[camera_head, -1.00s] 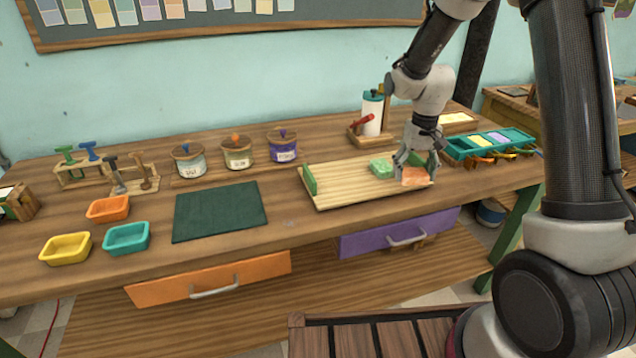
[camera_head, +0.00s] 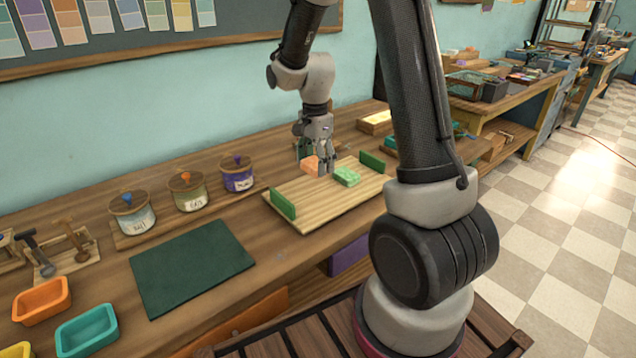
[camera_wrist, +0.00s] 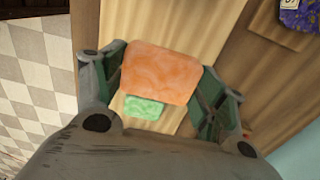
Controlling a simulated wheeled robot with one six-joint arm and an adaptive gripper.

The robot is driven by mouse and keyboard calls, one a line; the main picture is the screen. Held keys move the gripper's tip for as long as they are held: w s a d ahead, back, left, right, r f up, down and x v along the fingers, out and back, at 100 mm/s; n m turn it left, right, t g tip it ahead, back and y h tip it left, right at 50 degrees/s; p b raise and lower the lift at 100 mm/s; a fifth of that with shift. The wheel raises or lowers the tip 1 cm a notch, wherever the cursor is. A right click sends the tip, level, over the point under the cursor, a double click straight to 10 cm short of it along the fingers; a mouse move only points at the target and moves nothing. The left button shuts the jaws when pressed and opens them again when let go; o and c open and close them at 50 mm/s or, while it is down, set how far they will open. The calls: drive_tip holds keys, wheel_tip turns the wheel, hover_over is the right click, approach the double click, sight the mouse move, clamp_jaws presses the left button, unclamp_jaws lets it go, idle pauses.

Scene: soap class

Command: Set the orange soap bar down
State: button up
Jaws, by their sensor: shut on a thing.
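The orange soap bar (camera_head: 311,165) is held between the fingers of my gripper (camera_head: 316,163), at the back part of the pale wooden tray (camera_head: 310,210). In the wrist view the orange bar (camera_wrist: 160,73) fills the gap between the two green-lined fingers of my gripper (camera_wrist: 158,85). The tray has upright green end pieces. A green soap bar (camera_head: 347,176) lies on the tray to the right of the orange bar; in the wrist view it is partly hidden behind it. I cannot tell whether the orange bar touches the tray.
Lidded jars (camera_head: 188,192) stand left of the tray. The tray's left and front parts are bare.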

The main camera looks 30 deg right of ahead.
sight(316, 194)
wheel_tip(316, 194, down, 8)
drive_tip(key=shift+r, duration=0.1)
drive_tip(key=shift+f, duration=0.2)
drive_tip(key=o, duration=1.1)
wheel_tip(316, 194, up, 12)
drive_tip(key=shift+r, duration=0.2)
drive_tip(key=s+r+n+t, duration=0.2)
drive_tip(key=s+r+n, duration=0.6)
drive_tip(key=s+r, duration=0.45)
drive_tip(key=s+n, duration=0.2)
drive_tip(key=s, duration=0.2)
drive_tip(key=s+r+n+t, duration=0.1)
drive_tip(key=s+n, duration=0.2)
drive_tip(key=s, duration=0.1)
drive_tip(key=s+r+n+t, duration=0.1)
drive_tip(key=s+n, duration=0.1)
drive_tip(key=s, duration=0.2)
drive_tip(key=shift+s+d+n, duration=0.15)
drive_tip(key=shift+d+n, duration=0.2)
drive_tip(key=shift+n, duration=0.05)
